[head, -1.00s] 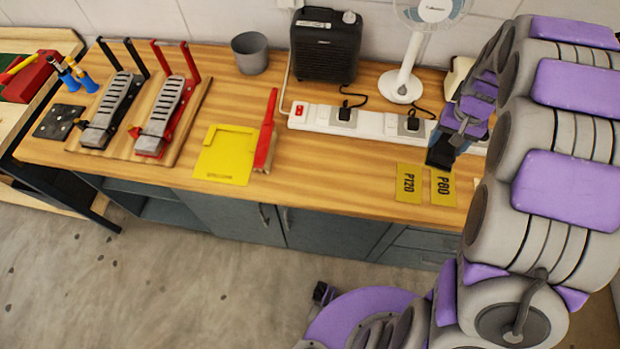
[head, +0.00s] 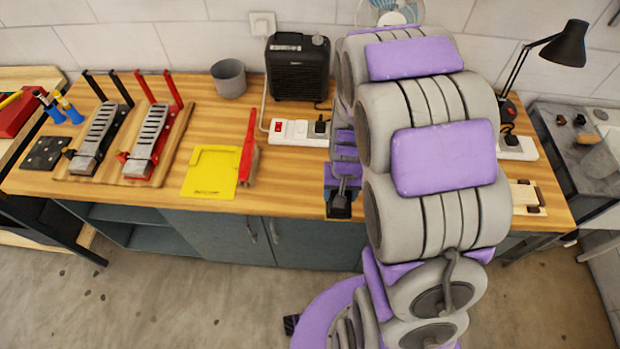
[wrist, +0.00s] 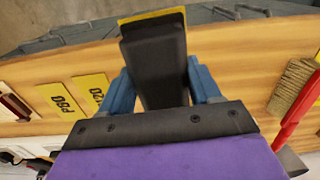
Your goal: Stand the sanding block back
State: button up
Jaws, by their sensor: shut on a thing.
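My gripper (head: 340,192) is over the front part of the wooden bench, right of the red-handled brush. It is shut on the sanding block, a dark block (wrist: 155,65) with a yellow face at its far end in the wrist view. In the head view the block (head: 340,207) shows only as a small dark end below the jaws. The wrist view shows two yellow labels on the bench to the left, P80 (wrist: 62,102) and P120 (wrist: 92,90). In the head view my arm hides them.
A power strip (head: 290,131), heater (head: 297,68) and grey cup (head: 229,78) are behind. A lamp (head: 560,45) stands at right.

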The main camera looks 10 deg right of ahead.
jog(key=s, duration=0.3)
jog(key=shift+d+f+m, duration=0.25)
jog(key=shift+f+m, duration=0.05)
jog(key=shift+f, duration=0.05)
jog(key=b, duration=0.1)
send_over(314, 182)
jog(key=shift+w+a+f, duration=0.1)
jog(key=shift+a+f, duration=0.05)
jog(key=shift+f, duration=0.6)
notch_tip(314, 182, down, 4)
jog(key=shift+w+r+b, duration=0.1)
jog(key=shift+w+b, duration=0.05)
jog(key=shift+b, duration=0.35)
jog(key=shift+r, duration=0.1)
jog(key=shift+f, duration=0.3)
jog(key=shift+s+f, duration=0.3)
jog(key=shift+s, duration=0.15)
jog(key=o, duration=1.1)
jog(key=shift+f, duration=0.1)
jog(key=shift+c, duration=0.2)
jog(key=shift+o, duration=1.1)
jog(key=shift+w+d, duration=0.1)
jog(key=shift+d, duration=0.1)
